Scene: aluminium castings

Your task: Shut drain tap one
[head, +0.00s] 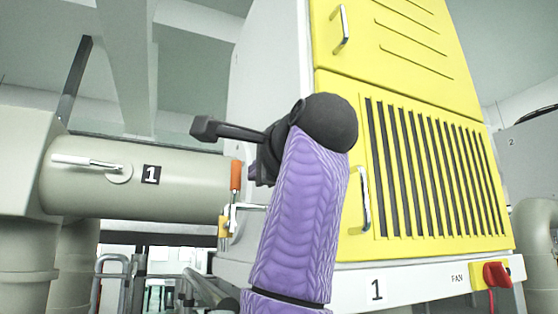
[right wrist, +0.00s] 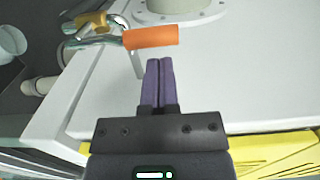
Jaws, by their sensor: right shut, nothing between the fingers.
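The drain tap has an orange lever (head: 236,175) that stands upright beside the lower left of the cabinet marked 1. Below the lever are a brass-coloured body (head: 222,227) and a chrome pipe. In the right wrist view the orange lever (right wrist: 151,37) lies just beyond my fingertips, with the brass body (right wrist: 92,22) to its left. My right gripper (right wrist: 159,62) is shut and empty, with a small gap to the lever. In the head view its purple fingers (head: 253,170) show just right of the lever, partly hidden by my arm. My left gripper is out of view.
A thick grey pipe (head: 120,190) with a label 1 and a chrome handle (head: 88,163) runs in from the left. The yellow cabinet panels (head: 395,60) stand at right, with a red switch (head: 496,275) marked FAN low down. A pale flat surface (right wrist: 225,90) lies beneath my gripper.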

